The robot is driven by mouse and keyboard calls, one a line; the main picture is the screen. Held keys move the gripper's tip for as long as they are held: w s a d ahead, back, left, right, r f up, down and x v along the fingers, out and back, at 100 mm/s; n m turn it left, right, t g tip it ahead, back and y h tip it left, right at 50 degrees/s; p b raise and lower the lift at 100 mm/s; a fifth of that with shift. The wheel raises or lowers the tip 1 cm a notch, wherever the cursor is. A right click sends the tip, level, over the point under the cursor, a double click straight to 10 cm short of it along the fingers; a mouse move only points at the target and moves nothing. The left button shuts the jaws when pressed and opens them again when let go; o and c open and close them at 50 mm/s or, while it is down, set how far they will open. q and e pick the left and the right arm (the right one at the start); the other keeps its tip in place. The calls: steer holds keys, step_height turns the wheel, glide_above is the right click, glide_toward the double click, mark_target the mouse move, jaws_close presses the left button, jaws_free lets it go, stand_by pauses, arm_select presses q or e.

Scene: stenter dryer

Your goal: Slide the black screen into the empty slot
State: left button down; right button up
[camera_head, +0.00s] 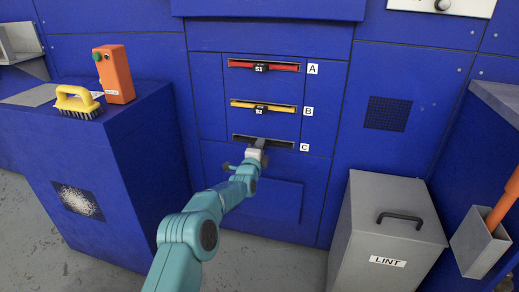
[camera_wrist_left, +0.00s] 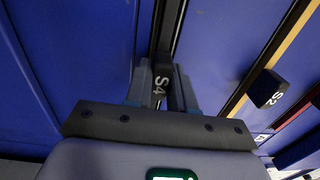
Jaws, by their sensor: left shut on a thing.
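Slot C (camera_head: 240,138) is the lowest of three slots in the blue machine front, marked with a C label. My left gripper (camera_head: 260,148) is in front of it, near its middle. In the left wrist view, my left gripper (camera_wrist_left: 161,92) is shut on the handle of the black screen (camera_wrist_left: 161,72), marked S4. The screen's dark edge runs along the slot line beyond the fingers. How deep it sits in the slot cannot be told. The red S1 screen (camera_head: 285,67) is in slot A. The yellow S2 screen (camera_head: 285,107) is in slot B. My right gripper is not in view.
A grey LINT bin (camera_head: 385,225) stands at the lower right. A blue cabinet (camera_head: 110,170) at left carries a yellow brush (camera_head: 77,102) and an orange control box (camera_head: 114,75). A grey holder (camera_head: 480,243) is at the far right.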

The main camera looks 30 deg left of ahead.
arm_select(q)
steer(key=shift+w+r, duration=0.1)
steer(key=shift+w, duration=0.1)
steer(key=c, duration=0.9)
jaws_free()
steer(key=shift+s, duration=0.1)
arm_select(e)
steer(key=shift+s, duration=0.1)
